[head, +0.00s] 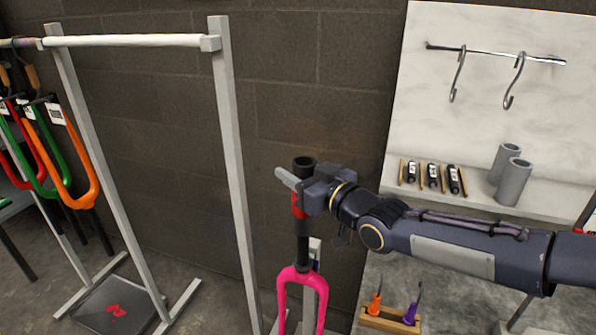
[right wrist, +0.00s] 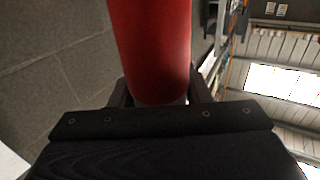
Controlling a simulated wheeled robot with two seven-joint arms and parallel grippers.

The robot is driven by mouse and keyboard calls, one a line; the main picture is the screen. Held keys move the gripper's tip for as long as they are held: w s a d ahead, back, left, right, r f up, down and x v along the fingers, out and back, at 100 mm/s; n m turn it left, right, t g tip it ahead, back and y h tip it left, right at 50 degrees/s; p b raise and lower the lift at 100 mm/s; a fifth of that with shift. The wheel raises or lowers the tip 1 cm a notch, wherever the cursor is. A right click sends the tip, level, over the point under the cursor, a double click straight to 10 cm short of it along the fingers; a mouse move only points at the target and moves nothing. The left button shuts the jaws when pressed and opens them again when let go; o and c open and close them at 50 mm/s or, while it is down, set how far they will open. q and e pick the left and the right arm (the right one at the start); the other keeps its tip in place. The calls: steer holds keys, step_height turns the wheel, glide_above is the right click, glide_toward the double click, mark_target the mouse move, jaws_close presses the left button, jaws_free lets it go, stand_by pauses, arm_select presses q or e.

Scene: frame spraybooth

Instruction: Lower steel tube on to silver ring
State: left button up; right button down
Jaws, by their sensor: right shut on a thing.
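My right gripper (head: 299,187) is shut on an upright tube with a dark open top (head: 303,163) and a red section (head: 298,207) just below the fingers. In the right wrist view the red cylinder (right wrist: 152,45) fills the space between the fingers. Below it a black stem (head: 302,247) runs down to a pink fork (head: 300,278), legs down. I cannot tell whether the tube and stem are joined. Two grey steel-like tubes (head: 514,181) stand on the shelf at right. I cannot make out a silver ring. My left gripper is not in view.
A grey upright frame (head: 235,150) with a white top rail (head: 125,41) stands left of the fork. Red, green and orange forks (head: 62,165) hang at far left. Hooks (head: 515,80) hang on the white panel. Small black tools (head: 433,177) sit on the shelf (head: 560,195).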

steer(key=shift+f+b, duration=2.45)
steer(key=shift+f, duration=0.15)
steer(key=shift+f+b, duration=2.15)
steer(key=shift+f, duration=0.1)
